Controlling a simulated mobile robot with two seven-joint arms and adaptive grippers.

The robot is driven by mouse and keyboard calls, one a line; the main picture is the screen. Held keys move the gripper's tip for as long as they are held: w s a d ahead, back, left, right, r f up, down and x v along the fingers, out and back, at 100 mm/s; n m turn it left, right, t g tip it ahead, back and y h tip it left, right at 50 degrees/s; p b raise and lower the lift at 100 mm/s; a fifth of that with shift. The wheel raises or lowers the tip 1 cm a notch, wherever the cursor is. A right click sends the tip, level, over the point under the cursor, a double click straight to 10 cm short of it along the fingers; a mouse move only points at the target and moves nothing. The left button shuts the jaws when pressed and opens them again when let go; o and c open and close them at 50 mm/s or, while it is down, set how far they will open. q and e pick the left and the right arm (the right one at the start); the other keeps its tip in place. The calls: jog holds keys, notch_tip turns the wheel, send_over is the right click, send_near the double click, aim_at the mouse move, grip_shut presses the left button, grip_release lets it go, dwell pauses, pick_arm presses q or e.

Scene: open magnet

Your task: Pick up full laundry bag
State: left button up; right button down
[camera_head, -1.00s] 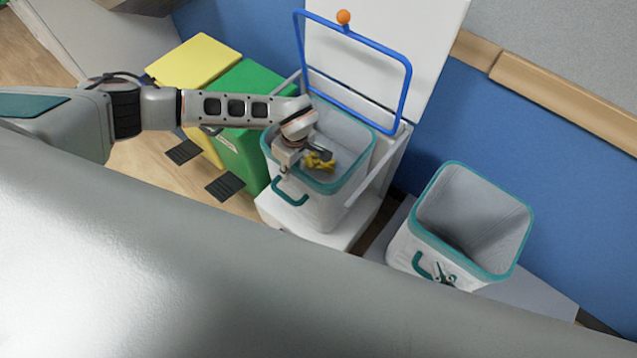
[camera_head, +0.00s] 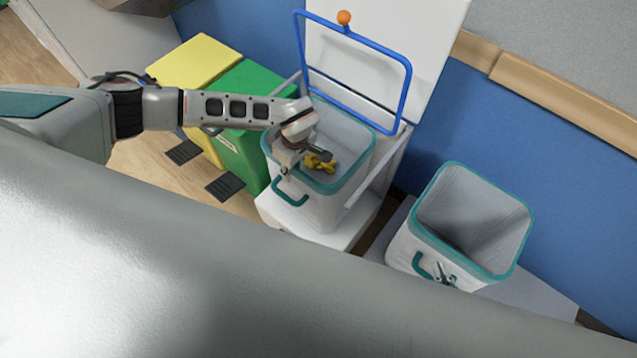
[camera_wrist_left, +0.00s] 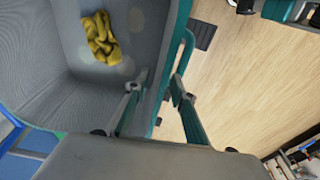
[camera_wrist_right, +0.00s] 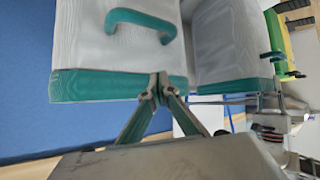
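The laundry bag holding a yellow cloth (camera_head: 318,162) is a white, teal-rimmed bag (camera_head: 325,203) on a white stand. The cloth also shows inside it in the left wrist view (camera_wrist_left: 101,38). My left gripper (camera_head: 284,168) is at this bag's near-left side by its teal handle (camera_head: 289,196). In the left wrist view my left gripper (camera_wrist_left: 157,90) is open, one finger inside the bag and one outside, apart across the rim and handle. My right gripper (camera_wrist_right: 155,84) has its fingertips together before the second bag (camera_wrist_right: 85,50); nothing shows held.
The second bag (camera_head: 420,258) stands open at the right and looks empty. A blue frame with an orange knob (camera_head: 344,17) stands raised behind the filled bag. Yellow (camera_head: 197,60) and green (camera_head: 245,140) bins stand left. A blue wall is behind.

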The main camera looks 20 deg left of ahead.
pick_arm(q)
grip_shut()
jog(key=shift+w+r, duration=0.1)
jog(key=shift+w, duration=0.05)
